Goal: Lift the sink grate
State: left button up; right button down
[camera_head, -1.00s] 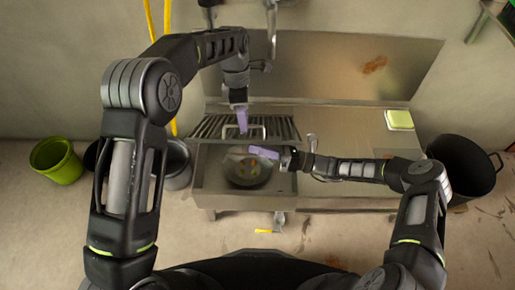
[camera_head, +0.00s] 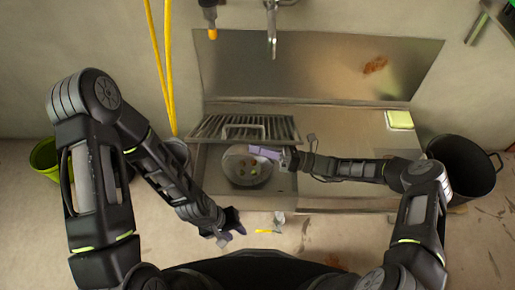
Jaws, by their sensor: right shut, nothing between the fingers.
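The sink grate (camera_head: 208,127), a rack of dark bars with a metal handle (camera_head: 243,127), sits over the back part of the sink (camera_head: 214,185). It seems tilted up, with the front of the basin uncovered. My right gripper (camera_head: 262,152) is shut and empty, its purple fingers over the basin just in front of the grate's front edge. Whether it touches the grate is unclear. My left gripper (camera_head: 230,230) is low, in front of the sink and away from the grate. Its fingers are dark and small, so their opening is unclear.
A round metal dish (camera_head: 243,177) with coloured bits lies in the basin. A faucet (camera_head: 271,35) hangs above. A yellow-green sponge (camera_head: 399,119) is on the clear counter (camera_head: 345,135) at right. A black pot (camera_head: 462,168) and a green bucket (camera_head: 43,155) stand at the sides.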

pick_arm(q)
jog(key=shift+s+d+r+m, duration=0.1)
jog(key=shift+s+d+m, duration=0.05)
jog(key=shift+s+m, duration=0.35)
jog(key=shift+s+d+m, duration=0.15)
jog(key=shift+s+m, duration=0.3)
jog(key=shift+m, duration=0.05)
pick_arm(e)
jog(key=shift+r, duration=0.1)
